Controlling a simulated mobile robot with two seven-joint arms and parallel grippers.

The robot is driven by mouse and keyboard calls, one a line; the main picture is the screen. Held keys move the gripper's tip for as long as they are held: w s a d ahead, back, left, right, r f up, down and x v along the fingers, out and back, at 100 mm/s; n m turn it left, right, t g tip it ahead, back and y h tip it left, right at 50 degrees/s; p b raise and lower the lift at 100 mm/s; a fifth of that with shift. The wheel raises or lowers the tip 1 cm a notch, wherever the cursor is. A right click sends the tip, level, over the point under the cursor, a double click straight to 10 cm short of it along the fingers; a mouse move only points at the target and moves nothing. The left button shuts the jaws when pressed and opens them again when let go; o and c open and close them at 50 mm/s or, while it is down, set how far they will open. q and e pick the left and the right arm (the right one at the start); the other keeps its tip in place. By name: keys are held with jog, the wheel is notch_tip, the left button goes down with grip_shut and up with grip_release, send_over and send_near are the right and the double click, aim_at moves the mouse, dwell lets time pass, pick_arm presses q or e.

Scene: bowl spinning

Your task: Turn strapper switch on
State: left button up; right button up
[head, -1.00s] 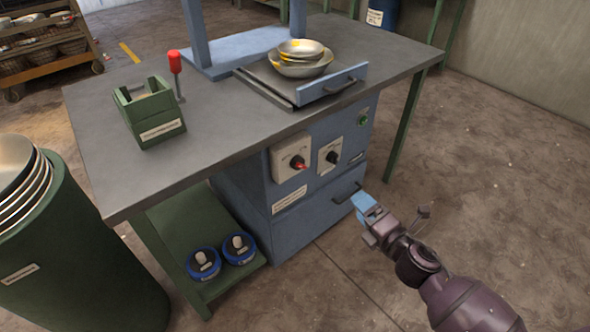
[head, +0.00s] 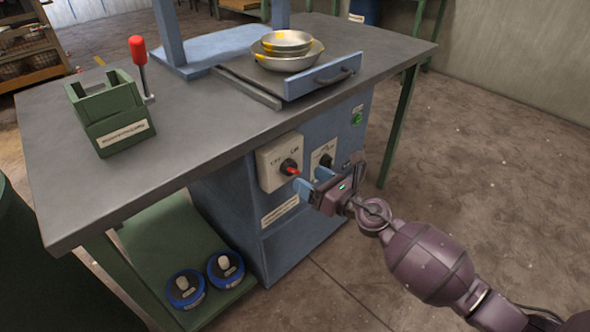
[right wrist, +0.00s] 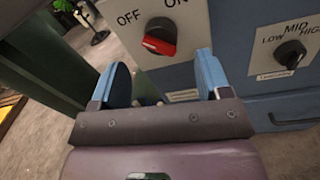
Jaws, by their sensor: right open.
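The switch panel (head: 267,178) is a pale plate on the front of the blue cabinet, marked OFF on the left and ON on the right. Its black knob (head: 286,165) has a red part. In the right wrist view the knob (right wrist: 160,32) shows its red face low, and its exact setting is hard to tell. My right gripper (head: 311,180) is open, with blue fingers close to the knob. In the right wrist view the gripper (right wrist: 162,78) points at the panel, its fingers to either side of and below the knob, with nothing between them. My left gripper is not in view.
A second knob (right wrist: 290,54), marked LOW, MID and HIGH, is just right of the switch. Above, the table (head: 210,118) carries stacked bowls (head: 287,60), a green box (head: 108,112) and a red-topped lever (head: 138,52). Blue round items (head: 226,268) lie on the lower shelf.

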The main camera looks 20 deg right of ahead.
aim_at(296, 171)
jog(key=shift+x, duration=2.8)
jog(key=c, duration=0.9)
